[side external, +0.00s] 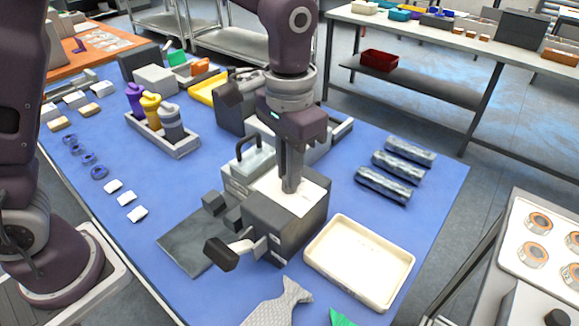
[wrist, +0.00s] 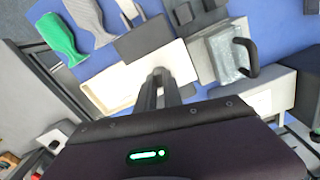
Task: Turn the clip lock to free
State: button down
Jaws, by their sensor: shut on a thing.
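A dark grey box (side external: 262,232) with a white top (side external: 303,192) stands near the front middle of the blue table. My gripper (side external: 290,188) points straight down with its fingertips at the white top. In the wrist view my gripper (wrist: 160,74) has its fingers close together over the white top (wrist: 181,62). It is shut on a small part there, which the fingers mostly hide. I cannot make out the clip lock separately or tell which way it is turned. A lever with a black handle (side external: 221,253) sticks out at the box's front left.
A cream tray (side external: 390,260) lies close to the box's right. A clear block with a black handle (side external: 255,163) stands behind it. A dark plate (side external: 190,240) lies at left, a grey fish shape (side external: 279,305) in front. Several ribbed bars (side external: 383,185) lie at right.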

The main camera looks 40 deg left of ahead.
jog(key=shift+n, duration=1.5)
jog(key=c, duration=1.5)
grip_release()
notch_tip(320, 180, up, 7)
jog(key=shift+r, duration=0.1)
